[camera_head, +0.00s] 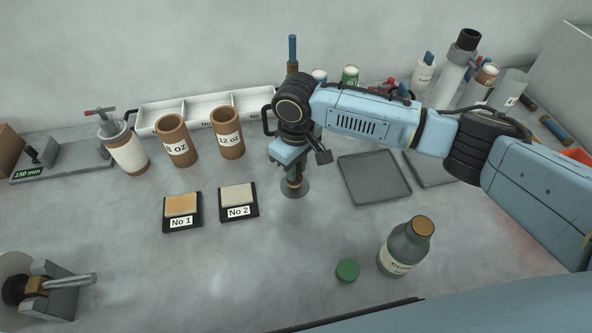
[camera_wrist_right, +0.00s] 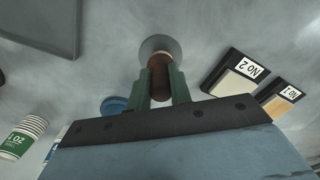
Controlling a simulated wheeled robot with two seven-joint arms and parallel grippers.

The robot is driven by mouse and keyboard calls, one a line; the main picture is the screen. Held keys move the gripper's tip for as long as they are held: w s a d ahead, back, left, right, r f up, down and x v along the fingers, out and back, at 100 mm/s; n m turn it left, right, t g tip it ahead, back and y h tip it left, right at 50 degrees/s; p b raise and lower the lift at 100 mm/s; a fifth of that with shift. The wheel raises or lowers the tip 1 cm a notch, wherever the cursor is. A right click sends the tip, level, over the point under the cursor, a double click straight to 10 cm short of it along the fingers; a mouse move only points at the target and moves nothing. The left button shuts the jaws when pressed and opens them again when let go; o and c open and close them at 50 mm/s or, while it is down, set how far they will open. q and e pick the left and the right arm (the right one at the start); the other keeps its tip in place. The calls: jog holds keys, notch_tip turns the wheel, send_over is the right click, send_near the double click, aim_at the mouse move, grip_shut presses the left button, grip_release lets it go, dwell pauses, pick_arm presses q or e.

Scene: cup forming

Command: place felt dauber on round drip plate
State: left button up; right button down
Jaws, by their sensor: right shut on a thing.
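My right gripper (camera_head: 294,177) points down near the middle of the bench, its green fingertips (camera_wrist_right: 162,88) shut on the felt dauber (camera_wrist_right: 159,75). The dauber is a brown, roughly upright cylinder, mostly hidden by the gripper in the head view. Its lower end is over the round drip plate (camera_head: 296,190), a small grey disc on the bench. The plate also shows around the dauber's end in the wrist view (camera_wrist_right: 150,43). I cannot tell whether the dauber touches the plate. My left gripper is not in view.
Plates No 1 (camera_head: 181,205) and No 2 (camera_head: 238,197) lie left of the gripper. A grey square tray (camera_head: 374,176) lies right. A labelled bottle (camera_head: 404,247) and green cap (camera_head: 347,270) stand in front. Brown cups (camera_head: 228,140) and a white divided tray (camera_head: 200,108) stand behind.

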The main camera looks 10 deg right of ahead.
jog(key=shift+f, duration=0.75)
jog(key=shift+f, duration=0.15)
jog(key=c, duration=1.3)
grip_release()
notch_tip(320, 180, up, 12)
jog(key=shift+r+p, duration=0.2)
jog(key=shift+p, duration=0.35)
